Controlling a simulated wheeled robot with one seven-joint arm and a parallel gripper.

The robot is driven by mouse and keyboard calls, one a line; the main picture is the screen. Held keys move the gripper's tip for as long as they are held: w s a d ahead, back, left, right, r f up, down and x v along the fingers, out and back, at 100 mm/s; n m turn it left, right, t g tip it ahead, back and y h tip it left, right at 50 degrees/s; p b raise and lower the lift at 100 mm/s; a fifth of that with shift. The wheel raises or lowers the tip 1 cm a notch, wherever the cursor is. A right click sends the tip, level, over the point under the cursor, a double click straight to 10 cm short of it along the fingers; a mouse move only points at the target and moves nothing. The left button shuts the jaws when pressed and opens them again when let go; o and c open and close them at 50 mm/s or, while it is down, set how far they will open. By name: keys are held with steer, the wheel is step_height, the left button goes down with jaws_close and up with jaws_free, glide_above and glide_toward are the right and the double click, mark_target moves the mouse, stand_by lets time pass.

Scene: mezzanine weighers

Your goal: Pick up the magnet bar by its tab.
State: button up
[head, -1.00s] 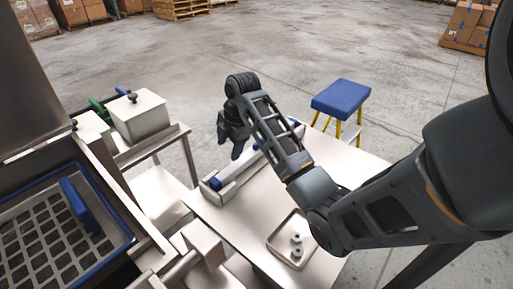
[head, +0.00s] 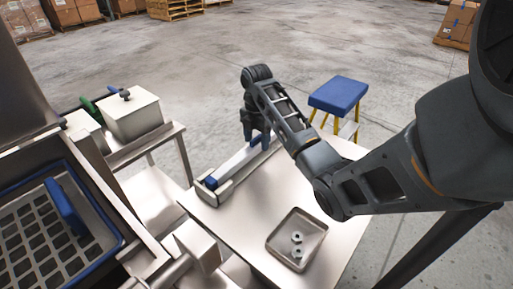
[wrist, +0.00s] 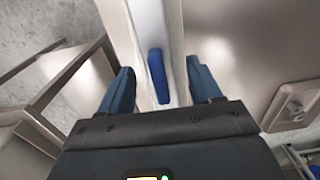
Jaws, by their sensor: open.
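The magnet bar (head: 236,161) is a long pale bar with a blue end (head: 210,183), lying in a narrow trough (head: 228,187) along the table's left side. In the wrist view the pale bar (wrist: 148,22) runs up the picture, with an upright blue tab (wrist: 157,75) on it. My gripper (head: 260,142) is over the far half of the bar, pointing down. In the wrist view my gripper (wrist: 160,68) is open and empty, one blue finger on each side of the tab, with gaps visible. Its exact height above the bar cannot be told.
A shallow tray (head: 268,244) with small metal pieces sits on the table (head: 240,222), right of the trough. A blue-topped step stool (head: 338,94) stands beyond. A lidded pale box (head: 131,118) and a blue-rimmed grate (head: 40,232) are at left. The table between trough and tray is clear.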

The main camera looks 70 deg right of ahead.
steer(key=shift+f, duration=0.95)
jaws_close()
steer(key=shift+r, duration=0.1)
stand_by(0.6)
